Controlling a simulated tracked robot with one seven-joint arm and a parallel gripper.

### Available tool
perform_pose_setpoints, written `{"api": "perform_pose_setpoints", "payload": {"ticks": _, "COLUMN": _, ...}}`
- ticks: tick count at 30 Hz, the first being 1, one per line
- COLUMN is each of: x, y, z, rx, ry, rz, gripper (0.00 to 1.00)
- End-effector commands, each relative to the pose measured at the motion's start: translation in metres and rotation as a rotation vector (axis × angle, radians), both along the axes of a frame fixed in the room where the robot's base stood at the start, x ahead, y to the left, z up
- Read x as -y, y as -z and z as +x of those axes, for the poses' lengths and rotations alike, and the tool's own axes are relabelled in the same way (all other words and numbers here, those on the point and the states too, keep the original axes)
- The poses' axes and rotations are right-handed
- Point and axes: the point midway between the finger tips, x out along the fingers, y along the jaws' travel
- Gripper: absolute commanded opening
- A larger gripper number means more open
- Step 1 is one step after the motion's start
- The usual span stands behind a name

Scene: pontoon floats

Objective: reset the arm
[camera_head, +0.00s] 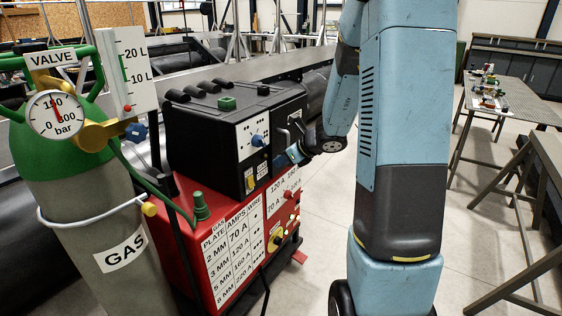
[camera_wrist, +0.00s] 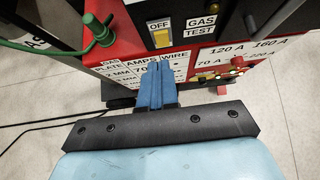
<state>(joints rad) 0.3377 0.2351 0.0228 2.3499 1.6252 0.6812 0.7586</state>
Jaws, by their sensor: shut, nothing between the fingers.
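My arm (camera_head: 400,130) is light blue and dark grey and fills the right-centre of the head view. My gripper (camera_head: 284,160) is beside the front of the black wire-feed unit (camera_head: 205,141), partly hidden behind its own wrist. In the wrist view my gripper (camera_wrist: 157,70) has its blue fingers together and empty. They point toward the front of the red welding machine (camera_wrist: 118,60), over its printed table. Whether they touch it I cannot tell.
A green and grey gas cylinder (camera_head: 85,215) with a gauge (camera_head: 56,115) stands at the left. The red welder cabinet (camera_head: 205,240) carries knobs and a table. A switch (camera_wrist: 160,35) marked OFF is near the fingers. A workbench (camera_head: 520,100) stands at the right. Floor between is clear.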

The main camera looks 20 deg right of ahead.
Motion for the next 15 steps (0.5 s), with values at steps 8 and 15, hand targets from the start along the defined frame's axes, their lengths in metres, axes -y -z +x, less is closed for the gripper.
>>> {"api": "perform_pose_setpoints", "payload": {"ticks": 8, "x": 0.0000, "y": 0.0001, "z": 0.0000, "rx": 0.000, "ry": 0.000, "rz": 0.000, "gripper": 0.00}}
{"api": "perform_pose_setpoints", "payload": {"ticks": 15, "x": -0.0051, "y": -0.0064, "z": -0.0033, "rx": 0.017, "ry": -0.037, "rz": -0.022, "gripper": 0.00}}
